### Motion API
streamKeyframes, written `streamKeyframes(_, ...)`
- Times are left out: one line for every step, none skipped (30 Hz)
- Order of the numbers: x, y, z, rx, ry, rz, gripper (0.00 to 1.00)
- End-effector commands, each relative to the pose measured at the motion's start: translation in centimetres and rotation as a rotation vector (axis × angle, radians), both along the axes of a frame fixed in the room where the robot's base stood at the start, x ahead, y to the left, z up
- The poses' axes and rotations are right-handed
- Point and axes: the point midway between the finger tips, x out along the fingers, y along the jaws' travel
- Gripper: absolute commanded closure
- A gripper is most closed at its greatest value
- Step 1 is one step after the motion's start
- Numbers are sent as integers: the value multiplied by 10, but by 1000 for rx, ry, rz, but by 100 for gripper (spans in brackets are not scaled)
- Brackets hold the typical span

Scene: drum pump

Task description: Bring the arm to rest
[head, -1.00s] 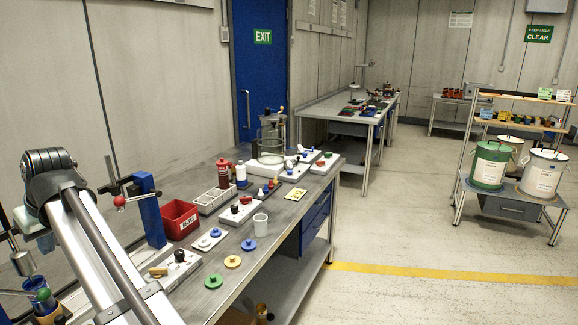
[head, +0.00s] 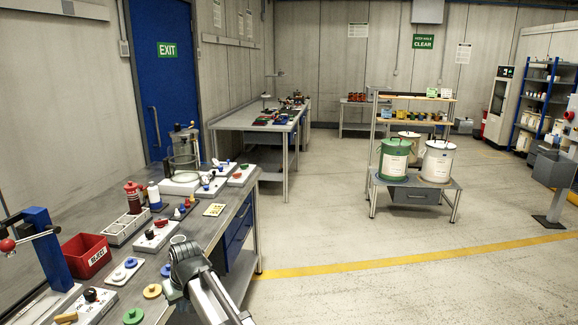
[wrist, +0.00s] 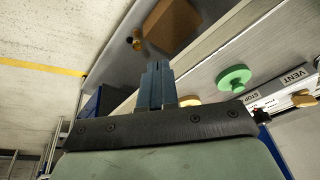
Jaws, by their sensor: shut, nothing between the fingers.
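My gripper (wrist: 158,72) shows in the wrist view with its two blue-grey fingers together and nothing between them. It points past the edge of the grey workbench (head: 190,225), with floor and a lower shelf beyond the fingertips. In the head view my arm (head: 205,285) stands at the bottom middle, in front of the bench edge. The gripper's fingers cannot be made out in that view.
A green disc (head: 133,316), a yellow disc (head: 152,291) and a red bin (head: 85,256) sit on the bench left of my arm. A cardboard box (wrist: 172,24) shows below the bench edge. Open floor (head: 400,290) lies to the right.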

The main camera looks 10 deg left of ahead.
Motion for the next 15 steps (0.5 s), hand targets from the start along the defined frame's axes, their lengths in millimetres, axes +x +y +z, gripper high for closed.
streamKeyframes(11, -28, -16, -11, 7, -40, 100)
streamKeyframes(17, -41, -23, -17, 10, -61, 100)
streamKeyframes(26, -59, -33, -24, 14, -90, 100)
streamKeyframes(31, -73, -41, -30, 18, -110, 100)
streamKeyframes(37, -86, -48, -36, 22, -132, 100)
streamKeyframes(43, -105, -58, -44, 27, -159, 100)
streamKeyframes(48, -119, -66, -49, 31, -181, 100)
streamKeyframes(52, -133, -72, -55, 35, -201, 100)
streamKeyframes(57, -151, -82, -62, 40, -229, 100)
streamKeyframes(60, -165, -89, -66, 44, -249, 100)
streamKeyframes(63, -179, -96, -72, 49, -271, 100)
streamKeyframes(66, -198, -105, -79, 54, -298, 100)
streamKeyframes(67, -212, -111, -84, 60, -318, 100)
streamKeyframes(69, -226, -118, -89, 63, -340, 100)
streamKeyframes(71, -245, -126, -96, 71, -368, 100)
